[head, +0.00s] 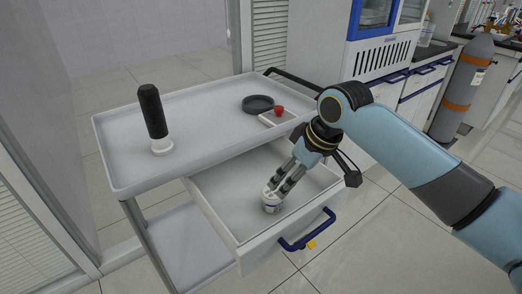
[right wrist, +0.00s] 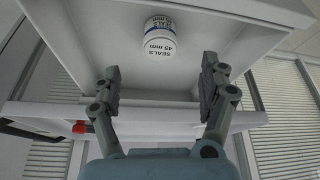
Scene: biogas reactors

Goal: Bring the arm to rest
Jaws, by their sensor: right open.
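My right gripper (head: 284,180) reaches down over the open drawer (head: 235,190) of the trolley. In the right wrist view its two fingers (right wrist: 162,80) are spread apart with nothing between them. A small white jar (head: 271,203) stands in the drawer close to the fingertips. In the right wrist view the jar (right wrist: 159,38) reads "SEALS 45 mm" and sits just beyond the fingertips. My left gripper is not in view.
On the trolley top (head: 200,120) stand a black cylinder on a white base (head: 152,112), a dark round dish (head: 258,103) and a small white tray (head: 270,121) with a red item (head: 279,111). The drawer has a blue handle (head: 307,232) with a yellow tag (head: 311,245). A gas cylinder (head: 463,88) stands at the right.

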